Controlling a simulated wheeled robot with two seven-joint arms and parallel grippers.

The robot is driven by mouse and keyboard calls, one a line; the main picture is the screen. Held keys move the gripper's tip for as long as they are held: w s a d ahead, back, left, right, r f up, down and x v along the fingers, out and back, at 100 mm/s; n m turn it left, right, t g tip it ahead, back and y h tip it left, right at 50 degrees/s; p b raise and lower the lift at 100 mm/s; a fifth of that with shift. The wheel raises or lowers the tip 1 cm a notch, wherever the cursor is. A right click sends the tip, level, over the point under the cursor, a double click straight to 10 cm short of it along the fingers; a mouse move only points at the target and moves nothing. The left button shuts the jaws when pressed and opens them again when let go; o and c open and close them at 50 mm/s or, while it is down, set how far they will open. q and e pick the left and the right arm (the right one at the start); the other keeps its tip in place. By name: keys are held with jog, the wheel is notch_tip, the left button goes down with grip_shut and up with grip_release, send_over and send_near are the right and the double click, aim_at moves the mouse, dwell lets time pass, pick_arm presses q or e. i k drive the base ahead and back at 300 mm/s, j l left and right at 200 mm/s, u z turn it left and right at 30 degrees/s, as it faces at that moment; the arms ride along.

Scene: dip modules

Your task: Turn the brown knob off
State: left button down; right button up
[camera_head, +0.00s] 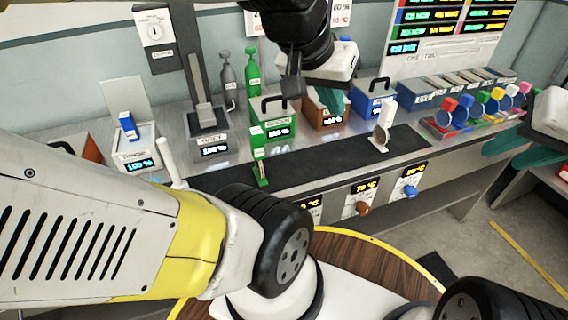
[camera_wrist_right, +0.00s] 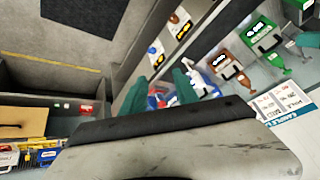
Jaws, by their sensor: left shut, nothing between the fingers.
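The brown knob (camera_head: 362,209) sits on the front panel of the counter, below an orange display reading about 70 °C. Its turn position is too small to read. My left gripper (camera_head: 332,100) has teal fingers, shut and empty, above the counter in front of the brown dip module (camera_head: 322,117). It is above and left of the brown knob, well apart from it. My right gripper (camera_head: 517,148) is at the far right, its teal fingers apart and empty, near the row of coloured cups. Its fingers also show in the right wrist view (camera_wrist_right: 162,90).
A blue knob (camera_head: 410,191) with its own display is right of the brown one. A green dip module (camera_head: 275,125), a blue dip module (camera_head: 372,100) and a white upright handle (camera_head: 384,120) stand on the counter. Coloured cups (camera_head: 447,118) line the right end.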

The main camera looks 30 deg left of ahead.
aim_at(363, 208)
jog(key=k+j+u, duration=0.1)
jog(key=k, duration=0.35)
jog(key=k+j+u, duration=0.1)
jog(key=k, duration=0.4)
jog(key=k+j+u, duration=0.15)
jog(key=k, duration=0.3)
jog(key=k+j+u, duration=0.1)
jog(key=k+j, duration=0.2)
jog(key=k, duration=0.15)
jog(key=k+j+u, duration=0.1)
jog(key=k+j, duration=0.2)
jog(key=k, duration=0.15)
jog(key=z, duration=0.6)
jog(key=i+j+z, duration=0.3)
jog(key=i+j, duration=0.4)
jog(key=i, duration=0.15)
jog(key=i+j+z, duration=0.3)
jog(key=i+j, duration=0.5)
jog(key=j, duration=0.1)
